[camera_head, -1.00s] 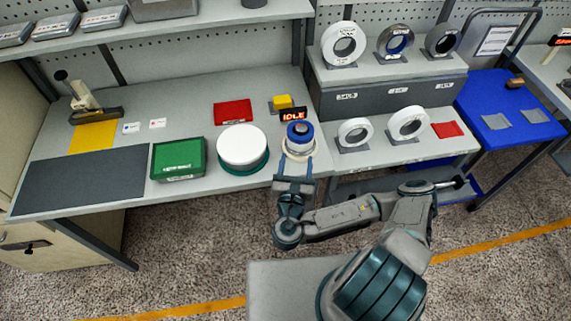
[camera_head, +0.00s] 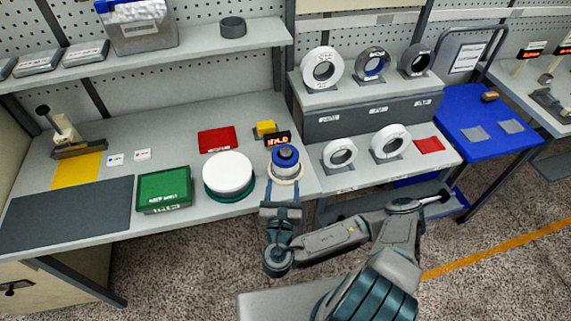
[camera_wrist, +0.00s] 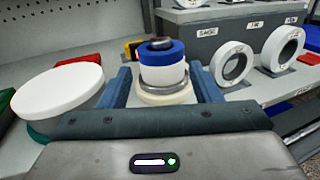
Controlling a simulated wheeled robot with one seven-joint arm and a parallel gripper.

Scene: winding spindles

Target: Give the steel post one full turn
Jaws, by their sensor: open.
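The winding spindle stands on the bench's front edge, with a white base ring (camera_head: 286,178), a white body (camera_wrist: 162,77) and a blue collar (camera_head: 285,157). A dark steel post (camera_wrist: 160,43) rises from the collar's middle; its top also shows in the head view (camera_head: 285,152). My gripper (camera_head: 283,184) is open at the spindle's near side. In the wrist view, its blue fingers (camera_wrist: 160,84) point forward on the left and right of the spindle. I cannot tell whether either finger touches it. The steel post stands above the fingers in that view.
A small display (camera_head: 278,139) stands behind the spindle, beside a yellow block (camera_head: 265,128). A white disc on a green base (camera_head: 228,171) is close on the left. A green box (camera_head: 164,189) lies farther left. White rings (camera_head: 340,152) stand on the right.

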